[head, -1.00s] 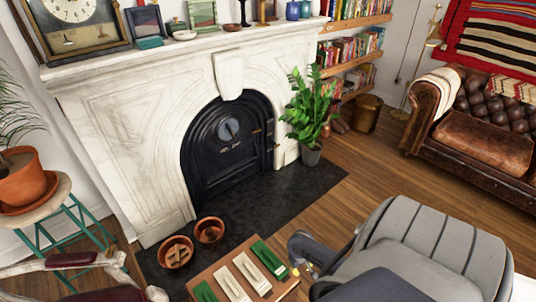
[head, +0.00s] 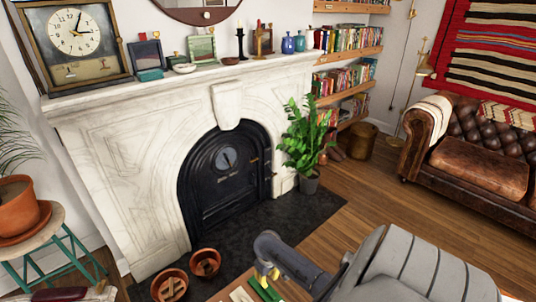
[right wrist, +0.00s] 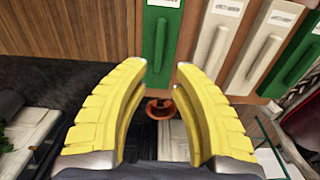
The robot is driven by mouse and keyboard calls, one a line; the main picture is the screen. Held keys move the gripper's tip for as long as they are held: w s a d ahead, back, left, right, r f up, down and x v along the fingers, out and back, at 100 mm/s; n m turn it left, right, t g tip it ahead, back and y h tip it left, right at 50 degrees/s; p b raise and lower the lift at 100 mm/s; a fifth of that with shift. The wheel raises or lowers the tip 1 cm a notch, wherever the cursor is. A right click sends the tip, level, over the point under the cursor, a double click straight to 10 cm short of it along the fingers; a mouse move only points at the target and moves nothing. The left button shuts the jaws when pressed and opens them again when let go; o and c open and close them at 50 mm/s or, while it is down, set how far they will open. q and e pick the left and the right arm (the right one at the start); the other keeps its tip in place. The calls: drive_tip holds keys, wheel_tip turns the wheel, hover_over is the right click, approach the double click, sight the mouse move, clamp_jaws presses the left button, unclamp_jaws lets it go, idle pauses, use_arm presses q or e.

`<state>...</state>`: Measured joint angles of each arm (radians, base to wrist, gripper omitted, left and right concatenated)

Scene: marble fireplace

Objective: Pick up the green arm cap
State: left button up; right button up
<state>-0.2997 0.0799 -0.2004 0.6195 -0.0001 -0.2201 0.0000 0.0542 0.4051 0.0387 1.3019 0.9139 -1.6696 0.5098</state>
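A green arm cap (head: 265,290) lies on a wooden board at the bottom edge of the head view, partly cut off. In the right wrist view, a green cap (right wrist: 160,38) with a raised bar and white label lies at the left of the board, and another green cap (right wrist: 302,66) is at the far right. My right gripper (head: 268,275) is over the green cap in the head view. In the right wrist view its yellow fingers (right wrist: 163,68) are apart with nothing between them, near the left green cap's lower end. My left gripper is out of view.
Between the green caps lie white pieces (right wrist: 213,38) and (right wrist: 265,48). Two terracotta bowls (head: 170,285) and (head: 205,263) sit on the dark hearth (head: 290,215), left of the board. A potted plant (head: 305,145) stands by the fireplace.

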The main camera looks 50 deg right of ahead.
sight(268, 290)
drive_tip(key=shift+s+f, duration=0.1)
drive_tip(key=shift+f, duration=5.4)
drive_tip(key=shift+c, duration=0.5)
clamp_jaws()
